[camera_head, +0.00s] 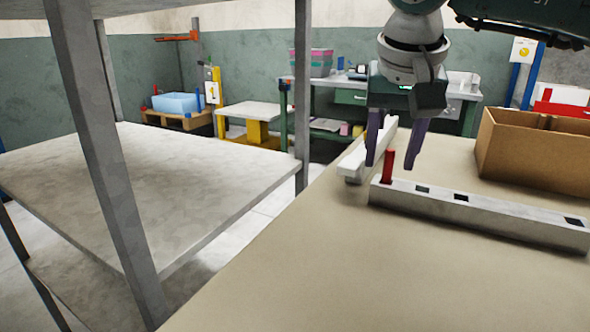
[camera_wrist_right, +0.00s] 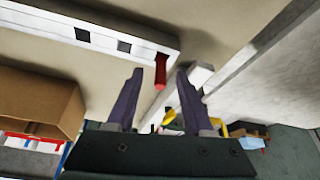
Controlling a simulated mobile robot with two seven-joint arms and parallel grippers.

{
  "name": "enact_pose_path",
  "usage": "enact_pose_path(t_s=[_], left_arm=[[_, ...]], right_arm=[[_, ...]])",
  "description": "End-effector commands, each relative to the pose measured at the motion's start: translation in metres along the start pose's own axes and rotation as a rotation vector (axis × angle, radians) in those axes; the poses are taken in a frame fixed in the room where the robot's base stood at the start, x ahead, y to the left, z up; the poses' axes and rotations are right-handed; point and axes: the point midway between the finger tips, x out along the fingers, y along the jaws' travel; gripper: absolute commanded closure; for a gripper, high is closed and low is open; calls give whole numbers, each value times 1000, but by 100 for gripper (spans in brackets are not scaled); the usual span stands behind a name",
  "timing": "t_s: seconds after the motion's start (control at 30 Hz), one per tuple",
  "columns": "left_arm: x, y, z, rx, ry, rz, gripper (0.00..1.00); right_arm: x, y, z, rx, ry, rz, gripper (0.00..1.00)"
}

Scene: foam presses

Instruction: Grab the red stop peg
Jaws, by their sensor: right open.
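The red stop peg (camera_head: 387,166) stands upright at the left end of a grey slotted bar (camera_head: 480,213) on the tan table. My right gripper (camera_head: 391,164) is open above the bar's left end, its purple fingers pointing down. In the right wrist view the red peg (camera_wrist_right: 160,72) shows between and beyond the two open fingers (camera_wrist_right: 160,72); I see no contact. Several dark square holes lie along the bar to the right of the peg. My left gripper is not in view.
A white rail (camera_head: 357,160) lies just behind and left of the bar. An open cardboard box (camera_head: 535,150) stands at the right. The table's front area (camera_head: 330,270) is clear. A grey shelf rack (camera_head: 150,185) with upright posts stands at the left.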

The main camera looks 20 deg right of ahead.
Motion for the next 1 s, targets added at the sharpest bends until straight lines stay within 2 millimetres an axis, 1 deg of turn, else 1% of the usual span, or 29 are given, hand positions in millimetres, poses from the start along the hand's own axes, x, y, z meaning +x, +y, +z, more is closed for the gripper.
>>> enact_pose_path(t_s=[0.03, 0.1, 0.27, 0.37, 0.73, 0.77, 1.0], left_arm=[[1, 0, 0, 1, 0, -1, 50], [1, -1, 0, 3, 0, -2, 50], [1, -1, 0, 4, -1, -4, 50], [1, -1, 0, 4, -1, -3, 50], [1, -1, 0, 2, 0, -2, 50], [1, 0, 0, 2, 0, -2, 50], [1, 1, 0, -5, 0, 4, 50]], right_arm=[[5, 0, 0, 1, 0, 1, 48], [7, 0, 0, -1, 2, -1, 48], [6, 0, 0, -1, 2, -1, 48], [6, 0, 0, -1, 2, -1, 57], [6, 0, 0, 0, 1, -1, 99], [6, 0, 0, 0, 1, -1, 100], [6, 0, 0, 0, 1, -1, 100]])
